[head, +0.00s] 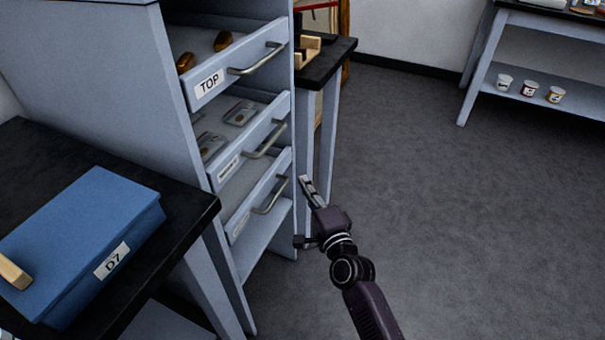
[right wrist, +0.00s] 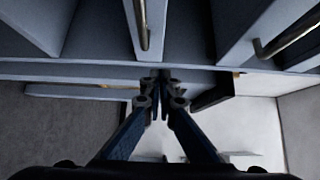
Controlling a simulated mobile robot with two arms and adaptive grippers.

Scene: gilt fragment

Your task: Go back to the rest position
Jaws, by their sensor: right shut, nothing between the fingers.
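My right gripper (head: 306,189) is in front of the drawer cabinet (head: 110,70), close to the right of the lowest drawer handle (head: 270,196). Its fingers are together and empty. In the right wrist view the fingers (right wrist: 160,80) meet in the middle, with a drawer handle (right wrist: 143,25) beyond them. I cannot tell from these frames whether the gripper touches the cabinet. My left gripper is not in view.
Three drawers stand open: the top drawer (head: 245,72), the middle one (head: 255,146) and the bottom one (head: 260,205). A blue box labelled D7 (head: 85,225) lies on the black table (head: 185,205) at left. A shelf unit (head: 540,70) stands far right. The floor (head: 460,230) at right is clear.

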